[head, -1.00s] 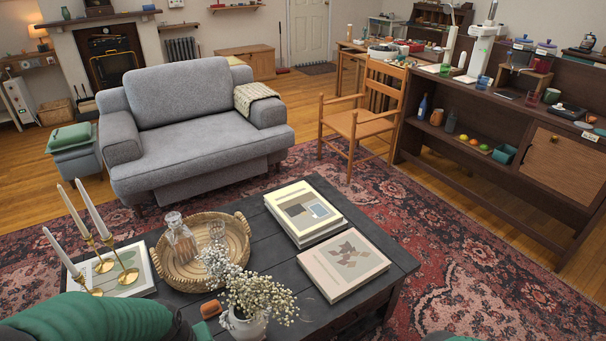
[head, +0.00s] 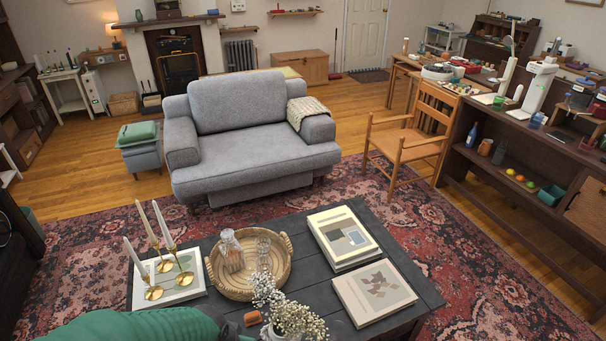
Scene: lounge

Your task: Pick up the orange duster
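A small orange-brown block (head: 252,318) lies on the dark coffee table (head: 330,300) near its front edge, just left of the white vase of flowers (head: 290,318). It is the only orange thing near me; I cannot tell for sure that it is the duster. My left arm, green, comes in along the bottom left, and its dark end lies just left of the block in the picture. The fingers of my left gripper do not show. My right arm and gripper are not in view.
The table also holds brass candlesticks (head: 152,292) with white candles, a woven tray (head: 284,278) with a decanter and a glass, and books (head: 375,292). A grey armchair (head: 250,140) stands behind. A wooden chair (head: 405,140) and a long sideboard (head: 545,190) are at right.

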